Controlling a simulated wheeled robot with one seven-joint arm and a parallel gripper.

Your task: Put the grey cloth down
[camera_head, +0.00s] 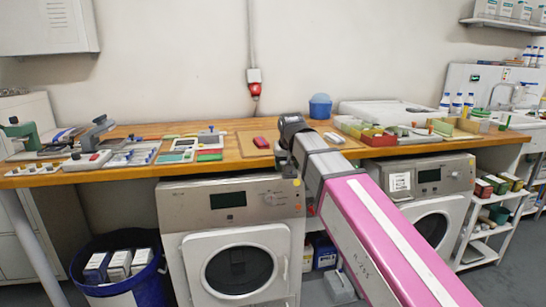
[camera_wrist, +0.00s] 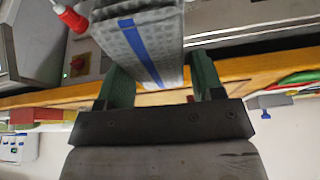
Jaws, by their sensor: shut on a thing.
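The grey cloth (camera_wrist: 140,42) shows in the wrist view as a folded, textured grey bundle with a blue stripe along it. My gripper (camera_wrist: 157,75) has its two green fingers on either side of the cloth and is shut on it. In the head view my arm reaches to the front edge of the wooden worktop (camera_head: 232,166); my fingers and the cloth are mostly hidden there, and I cannot tell whether the cloth touches anything.
Two front-loading machines stand under the worktop, one left (camera_head: 240,255) and one right (camera_head: 432,178). A blue bin (camera_head: 118,275) stands on the floor.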

